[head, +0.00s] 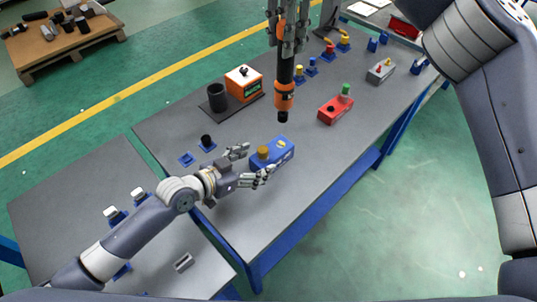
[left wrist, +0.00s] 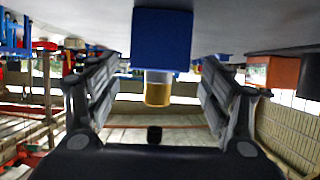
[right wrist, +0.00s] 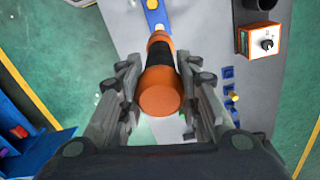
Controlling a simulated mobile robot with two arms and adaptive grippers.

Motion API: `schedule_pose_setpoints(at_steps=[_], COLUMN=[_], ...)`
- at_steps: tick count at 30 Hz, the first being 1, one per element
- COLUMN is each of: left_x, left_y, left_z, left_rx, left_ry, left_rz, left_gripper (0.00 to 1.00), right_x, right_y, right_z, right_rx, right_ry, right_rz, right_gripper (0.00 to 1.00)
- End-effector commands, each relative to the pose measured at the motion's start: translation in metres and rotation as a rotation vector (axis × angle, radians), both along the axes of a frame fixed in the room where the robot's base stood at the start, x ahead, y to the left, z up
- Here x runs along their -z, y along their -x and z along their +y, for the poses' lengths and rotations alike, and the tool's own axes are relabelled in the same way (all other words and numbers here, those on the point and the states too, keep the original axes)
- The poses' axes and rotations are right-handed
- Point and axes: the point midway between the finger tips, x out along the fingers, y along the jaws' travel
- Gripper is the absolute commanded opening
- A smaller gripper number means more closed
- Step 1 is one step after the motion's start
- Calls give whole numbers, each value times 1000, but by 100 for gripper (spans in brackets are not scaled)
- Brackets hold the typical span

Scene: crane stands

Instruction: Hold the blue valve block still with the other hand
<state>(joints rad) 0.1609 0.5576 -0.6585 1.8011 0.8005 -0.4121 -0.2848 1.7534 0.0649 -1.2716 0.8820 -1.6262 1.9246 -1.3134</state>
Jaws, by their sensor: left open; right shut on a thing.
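The blue valve block (head: 284,157) sits on the grey workbench, with a brass cap (head: 262,153) at its near left end and a yellow mark on top. My left gripper (head: 250,165) is open at that end, one finger to each side. In the left wrist view the blue block (left wrist: 162,38) and its brass cap (left wrist: 158,92) lie between the spread fingers, with gaps at both sides. My right gripper (head: 288,32) is shut on an orange and black tool (head: 285,85), held upright, its dark tip pointing down beyond the block. In the right wrist view the tool (right wrist: 160,92) is between the fingers.
An orange box (head: 244,84) and a dark cup (head: 217,97) stand on the bench behind. A red block (head: 335,110) with a green cap and a grey block (head: 381,70) stand to the right. Small blue stands line the far side. The bench front is clear.

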Motion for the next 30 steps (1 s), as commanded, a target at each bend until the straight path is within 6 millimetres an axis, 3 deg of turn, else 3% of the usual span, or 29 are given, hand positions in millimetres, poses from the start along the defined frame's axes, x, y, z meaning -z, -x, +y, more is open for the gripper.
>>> schedule_pose_setpoints(at_steps=[12,28,29,30], left_x=[23,28,28,28], left_y=[-40,-49,-49,-49], left_z=[-41,-50,-50,-50], left_rx=[0,2,2,1], left_ry=[1,0,0,-1], left_rz=[-2,-2,-2,-2], left_gripper=[73,73,71,62], right_x=[-2,-2,-2,-2], right_y=[0,0,0,0], right_z=[0,0,0,0], right_rx=[0,0,0,0], right_ry=[-2,-2,-2,-2], right_rz=[-3,-3,-3,-3], right_gripper=[0,0,0,0])
